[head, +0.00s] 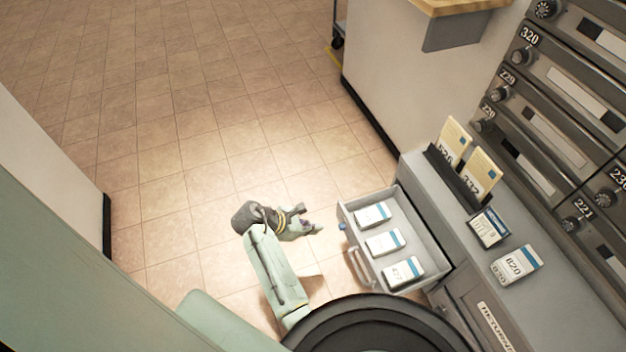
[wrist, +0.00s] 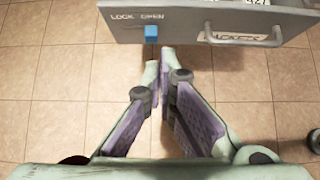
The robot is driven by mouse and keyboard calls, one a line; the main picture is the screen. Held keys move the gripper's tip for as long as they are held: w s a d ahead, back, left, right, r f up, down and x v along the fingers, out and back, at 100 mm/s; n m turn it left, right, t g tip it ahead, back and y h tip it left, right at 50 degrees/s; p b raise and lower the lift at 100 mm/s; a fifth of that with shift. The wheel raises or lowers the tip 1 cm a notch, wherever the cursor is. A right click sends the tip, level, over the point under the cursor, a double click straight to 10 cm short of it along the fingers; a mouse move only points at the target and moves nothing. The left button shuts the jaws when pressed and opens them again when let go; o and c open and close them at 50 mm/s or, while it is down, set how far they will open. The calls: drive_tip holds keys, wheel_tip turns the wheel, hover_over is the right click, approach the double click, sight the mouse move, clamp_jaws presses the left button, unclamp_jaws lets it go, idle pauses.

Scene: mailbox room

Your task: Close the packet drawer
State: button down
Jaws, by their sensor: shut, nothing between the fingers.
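The packet drawer (head: 408,216) is pulled out from the grey cabinet below the mailboxes. It holds 3 white and blue packets. Its front panel (wrist: 112,24) shows in the wrist view with a metal handle (wrist: 245,40), a label and the words LOCK and OPEN. A blue latch tab (wrist: 151,33) sits under the word OPEN. My gripper (head: 318,229) is shut and empty, just left of the drawer front in the head view. In the wrist view my gripper (wrist: 160,70) has its fingertips just short of the blue tab; I cannot tell whether they touch.
On the cabinet top (head: 420,174) stand upright envelopes in a dark rack (head: 452,178) and two packets, one marked 820 (head: 516,263). Numbered mailboxes (head: 545,120) rise behind. A white counter block (head: 400,60) stands beyond. The tiled floor (head: 170,150) left of the drawer is clear.

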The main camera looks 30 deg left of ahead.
sight(348, 226)
drive_tip(key=w+d+f, duration=0.1)
drive_tip(key=w, duration=0.1)
drive_tip(key=w+d+f, duration=0.3)
drive_tip(key=w+d, duration=0.1)
drive_tip(key=shift+w+f+p, duration=0.15)
drive_tip(key=shift+w+p, duration=0.15)
drive_tip(key=shift+d, duration=0.1)
drive_tip(key=w+d+p, duration=0.2)
drive_tip(key=w+d, duration=1.1)
drive_tip(key=w, duration=0.4)
drive_tip(key=shift+w+d, duration=0.25)
drive_tip(key=shift+d, duration=0.05)
drive_tip(key=shift+p, duration=0.35)
